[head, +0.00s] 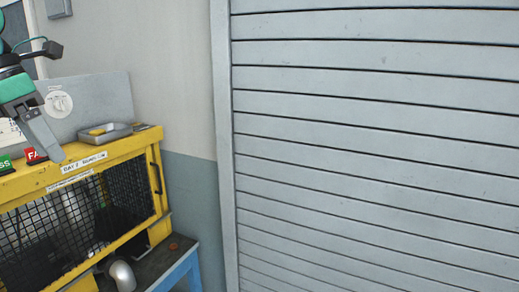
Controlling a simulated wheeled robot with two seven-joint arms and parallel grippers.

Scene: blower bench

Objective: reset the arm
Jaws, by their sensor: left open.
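My left gripper (48,146) comes in at the upper left, with a green and black wrist and grey fingers pointing down and to the right. It is open, and nothing shows between its fingers. Its tips are in front of or just over the top of a yellow mesh cage (125,150); I cannot tell whether they touch it. My right gripper is out of view.
On the cage top are a grey tray (118,131) with a yellow piece in it, a red sign (33,156) and a green sign (5,163). A grey panel with a dial (59,104) stands behind. A blue-legged bench (180,270) supports the cage. A shutter (380,130) fills the right.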

